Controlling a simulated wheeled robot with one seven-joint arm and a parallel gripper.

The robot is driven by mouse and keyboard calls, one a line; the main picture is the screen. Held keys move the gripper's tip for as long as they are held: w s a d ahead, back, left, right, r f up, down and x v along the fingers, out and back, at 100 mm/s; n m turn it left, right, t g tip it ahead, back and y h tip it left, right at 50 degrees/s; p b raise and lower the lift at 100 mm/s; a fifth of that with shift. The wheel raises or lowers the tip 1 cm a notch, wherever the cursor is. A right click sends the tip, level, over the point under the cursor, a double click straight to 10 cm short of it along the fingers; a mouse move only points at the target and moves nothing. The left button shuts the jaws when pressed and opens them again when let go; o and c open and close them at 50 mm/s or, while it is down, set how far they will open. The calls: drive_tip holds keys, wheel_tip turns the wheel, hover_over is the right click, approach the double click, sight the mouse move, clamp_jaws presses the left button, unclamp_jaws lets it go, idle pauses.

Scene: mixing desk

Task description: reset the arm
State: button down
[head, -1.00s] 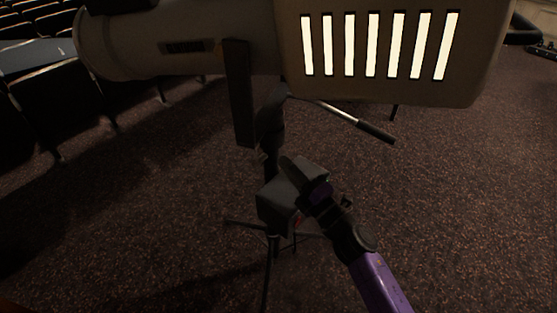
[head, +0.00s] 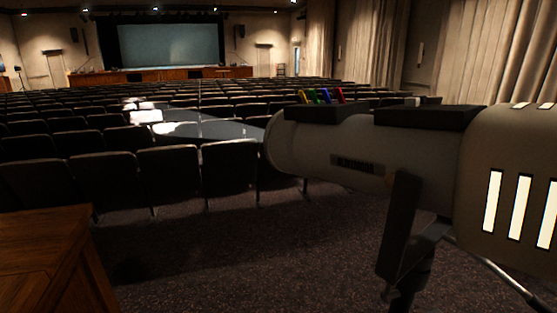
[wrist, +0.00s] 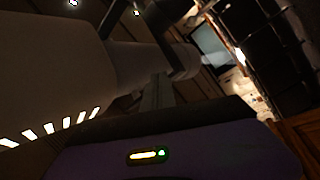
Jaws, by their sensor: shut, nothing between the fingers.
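My gripper (wrist: 158,88) shows in the wrist view, with its grey fingers together and nothing visible between them. Its purple body with a small yellow and green light fills the bottom of that view. The fingers point toward the large pale spotlight, which lies behind and to the left of them in that picture. I cannot tell how far apart they are. My arm and gripper are not in the head view.
The spotlight (head: 420,160) stands on a dark stand at the right of the head view. A wooden desk (head: 45,255) is at the lower left. Rows of seats (head: 165,172) lie beyond, facing a stage screen (head: 170,45). Open carpet (head: 240,265) lies between.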

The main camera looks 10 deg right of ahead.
drive_tip(key=s+a+f+m+g+y, duration=0.1)
drive_tip(key=s+a+m, duration=0.3)
drive_tip(key=s+a, duration=0.4)
drive_tip(key=s+a+f+m+g+y, duration=0.2)
drive_tip(key=s+a+m+g+y, duration=0.1)
drive_tip(key=s+a, duration=0.6)
drive_tip(key=s+m+g, duration=0.1)
drive_tip(key=s+m, duration=0.1)
drive_tip(key=s, duration=0.2)
drive_tip(key=shift+s+g+y, duration=0.3)
drive_tip(key=shift+s+y, duration=0.1)
drive_tip(key=shift+f, duration=0.1)
